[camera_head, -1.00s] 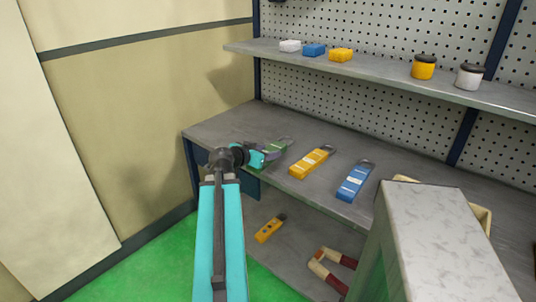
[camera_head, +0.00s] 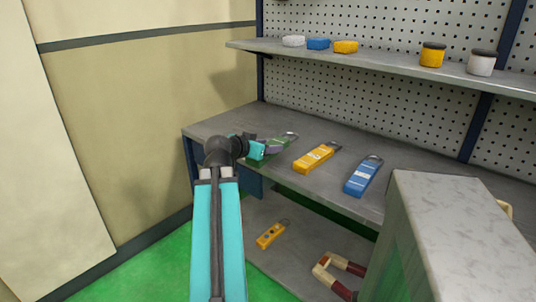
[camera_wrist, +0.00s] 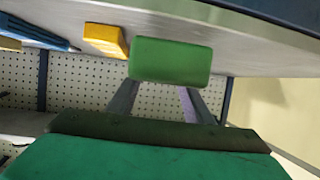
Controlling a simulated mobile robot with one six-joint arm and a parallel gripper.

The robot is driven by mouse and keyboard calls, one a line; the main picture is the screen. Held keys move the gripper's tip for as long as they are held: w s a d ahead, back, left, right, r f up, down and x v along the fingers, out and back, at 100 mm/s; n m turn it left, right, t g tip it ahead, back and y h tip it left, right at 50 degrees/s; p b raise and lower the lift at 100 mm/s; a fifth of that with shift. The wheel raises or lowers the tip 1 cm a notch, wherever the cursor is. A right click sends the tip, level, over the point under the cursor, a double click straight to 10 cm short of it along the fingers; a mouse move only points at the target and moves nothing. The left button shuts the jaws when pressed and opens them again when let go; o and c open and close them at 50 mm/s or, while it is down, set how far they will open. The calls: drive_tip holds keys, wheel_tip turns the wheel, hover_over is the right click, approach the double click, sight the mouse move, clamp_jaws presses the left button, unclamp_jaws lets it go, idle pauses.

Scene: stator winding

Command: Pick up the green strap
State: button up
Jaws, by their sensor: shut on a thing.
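The green strap (camera_head: 281,143) is at the left end of the workbench top in the head view, with its ring end pointing to the back right. My gripper (camera_head: 270,148) is shut on it, and the jaws cover part of it. In the wrist view the strap shows as a green block end (camera_wrist: 171,61) between my two grey fingers (camera_wrist: 160,100). I cannot tell whether the strap touches the bench or is slightly above it.
A yellow strap (camera_head: 314,158) and a blue strap (camera_head: 361,178) lie to the right on the bench (camera_head: 225,124). A shelf (camera_head: 385,70) with small blocks and jars hangs above. A yellow device (camera_head: 271,235) and a red magnet (camera_head: 335,278) lie on the lower shelf.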

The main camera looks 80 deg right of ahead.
drive_tip(key=shift+w+a+f+b, duration=0.15)
drive_tip(key=shift+a+b, duration=0.3)
drive_tip(key=shift+b, duration=1.35)
drive_tip(key=shift+a+b, duration=0.2)
drive_tip(key=shift+b, duration=0.25)
